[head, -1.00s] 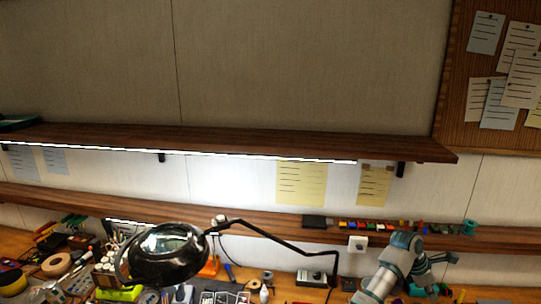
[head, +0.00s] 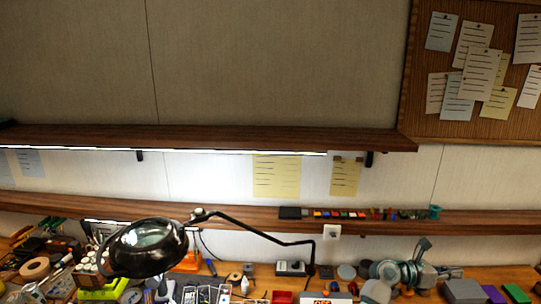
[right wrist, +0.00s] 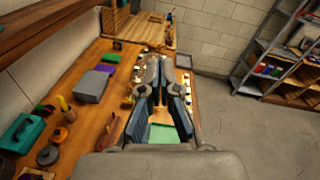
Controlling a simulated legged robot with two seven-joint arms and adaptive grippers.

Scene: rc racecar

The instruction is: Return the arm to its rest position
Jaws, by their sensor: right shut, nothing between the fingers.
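My right arm shows at the lower right of the head view, over the back of the workbench (head: 505,275). Its grey-blue gripper (head: 426,264) points to the right there, low in front of the wall. In the right wrist view the two dark fingers of the right gripper (right wrist: 168,75) reach forward along the bench's edge. The right gripper is shut with nothing held. My left gripper is not in either view.
A black magnifier lamp (head: 148,240) stands over the cluttered bench. Above are a wooden ledge (head: 230,208) and a lit shelf (head: 220,137). In the wrist view, a grey box (right wrist: 91,86) and teal toolbox (right wrist: 23,133) lie left; a shelving rack (right wrist: 268,62) and open floor lie right.

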